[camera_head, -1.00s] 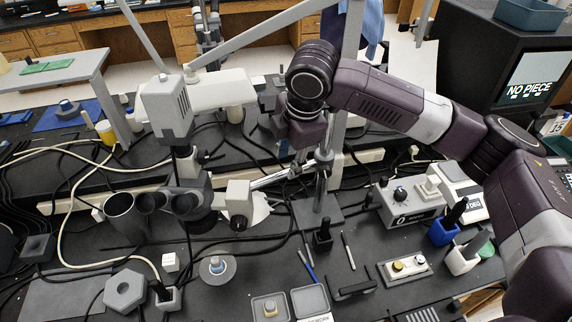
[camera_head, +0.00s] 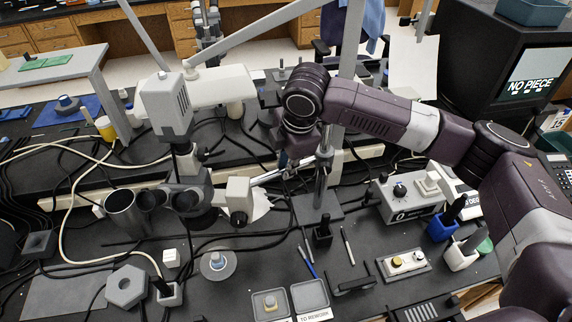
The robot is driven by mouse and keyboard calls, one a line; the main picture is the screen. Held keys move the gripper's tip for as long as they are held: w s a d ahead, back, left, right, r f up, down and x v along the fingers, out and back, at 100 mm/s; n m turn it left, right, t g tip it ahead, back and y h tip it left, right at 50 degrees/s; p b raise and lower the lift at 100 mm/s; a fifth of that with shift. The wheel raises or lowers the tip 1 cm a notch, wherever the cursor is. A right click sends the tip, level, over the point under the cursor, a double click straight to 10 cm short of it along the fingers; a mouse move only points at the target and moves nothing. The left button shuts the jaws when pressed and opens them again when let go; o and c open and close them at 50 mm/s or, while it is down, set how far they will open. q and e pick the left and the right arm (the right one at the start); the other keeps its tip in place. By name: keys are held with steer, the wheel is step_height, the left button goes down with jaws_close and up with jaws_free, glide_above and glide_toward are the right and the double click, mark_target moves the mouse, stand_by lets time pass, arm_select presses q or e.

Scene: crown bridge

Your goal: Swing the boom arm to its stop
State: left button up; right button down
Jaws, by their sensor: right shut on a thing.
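The microscope (camera_head: 168,106), a pale grey head with dark eyepieces, hangs at the left over the bench. Its boom arm (camera_head: 268,177), a thin chrome bar, runs from the focus block (camera_head: 238,195) to the upright post (camera_head: 321,185) on a flat base. My right gripper (camera_head: 296,163) is at the bar close to the post, under my dark wrist. It is shut on the boom arm, though its fingertips are mostly hidden by the wrist. My left gripper is not in view.
A control box (camera_head: 407,197) with a knob stands right of the post. Holders, two small trays (camera_head: 310,294) and a hex block (camera_head: 126,286) lie in front. Loose cables (camera_head: 75,190) cover the left bench. A slanted grey bar (camera_head: 255,30) crosses above.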

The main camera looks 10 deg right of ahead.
steer(key=shift+s+r+p, duration=0.1)
steer(key=shift+r+p, duration=0.05)
steer(key=shift+p, duration=0.15)
steer(key=s+n+p, duration=0.1)
steer(key=s+d+n+p, duration=0.1)
steer(key=p, duration=0.1)
steer(key=shift+s+n+y+p, duration=0.15)
steer(key=shift+n+y+p, duration=0.15)
steer(key=c, duration=1.8)
jaws_free()
steer(key=shift+c, duration=0.2)
